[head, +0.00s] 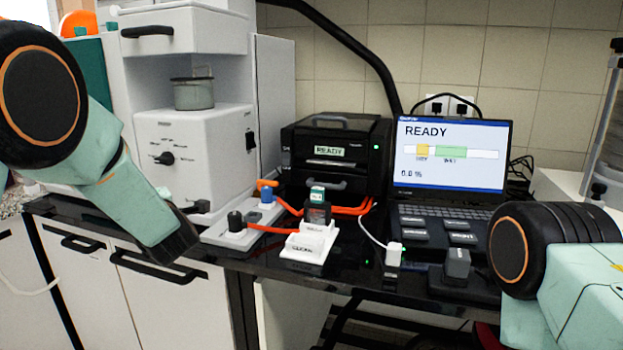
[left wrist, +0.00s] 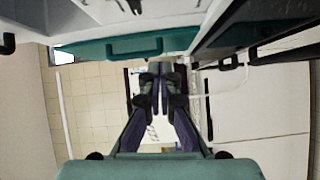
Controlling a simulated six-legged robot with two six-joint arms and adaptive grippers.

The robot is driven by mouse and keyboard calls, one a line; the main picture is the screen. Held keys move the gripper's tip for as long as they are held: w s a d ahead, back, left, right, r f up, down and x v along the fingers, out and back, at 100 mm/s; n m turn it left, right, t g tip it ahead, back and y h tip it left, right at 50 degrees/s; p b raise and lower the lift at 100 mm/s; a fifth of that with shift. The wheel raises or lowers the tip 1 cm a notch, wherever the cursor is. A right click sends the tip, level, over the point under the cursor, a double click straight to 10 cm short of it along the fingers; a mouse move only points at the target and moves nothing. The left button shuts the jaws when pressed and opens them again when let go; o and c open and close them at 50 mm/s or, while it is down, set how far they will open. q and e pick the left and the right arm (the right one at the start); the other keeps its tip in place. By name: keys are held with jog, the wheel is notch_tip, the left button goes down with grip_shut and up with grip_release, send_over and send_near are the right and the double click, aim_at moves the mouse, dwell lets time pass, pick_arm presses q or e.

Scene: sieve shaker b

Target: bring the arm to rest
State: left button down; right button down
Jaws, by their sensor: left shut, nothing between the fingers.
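My left arm comes in from the left in the head view, with a black joint and a pale green link angled down in front of the white cabinets. My left gripper (left wrist: 160,88) shows in the left wrist view. Its dark fingers are together and nothing is between them. In the head view its fingertips cannot be made out. My right arm shows at the lower right of the head view as a black joint and a green link; its gripper is out of frame.
The black bench carries a white machine (head: 190,150) with a grey pot (head: 193,94), a black printer-like box (head: 334,150) reading READY, a laptop (head: 450,155) also reading READY, and a power strip (head: 240,228) with orange cables. White cabinet doors (head: 165,300) with black handles are below.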

pick_arm(q)
jog(key=s+d+f+m+g+h, duration=0.25)
jog(key=s+f+m, duration=0.35)
jog(key=f, duration=0.3)
jog(key=s+d+f+m+g+h, duration=0.1)
jog(key=s+d+f+m+h, duration=0.2)
jog(key=s+f+m, duration=0.45)
jog(key=s+d+f+m+g+h, duration=0.25)
jog(key=f+m, duration=0.25)
jog(key=f, duration=0.6)
jog(key=s+d+f+m+g+h, duration=0.1)
jog(key=s+f, duration=0.3)
jog(key=s, duration=0.7)
jog(key=s+d+f+m+g+h, duration=0.1)
jog(key=s+f+g, duration=0.3)
jog(key=s, duration=0.8)
jog(key=s+d+f+m+g, duration=0.2)
jog(key=s+f+m+g, duration=0.1)
jog(key=s, duration=0.8)
jog(key=shift+s+d+f+h, duration=0.25)
jog(key=shift+f+h, duration=0.15)
jog(key=shift+f, duration=0.2)
jog(key=shift+m, duration=0.25)
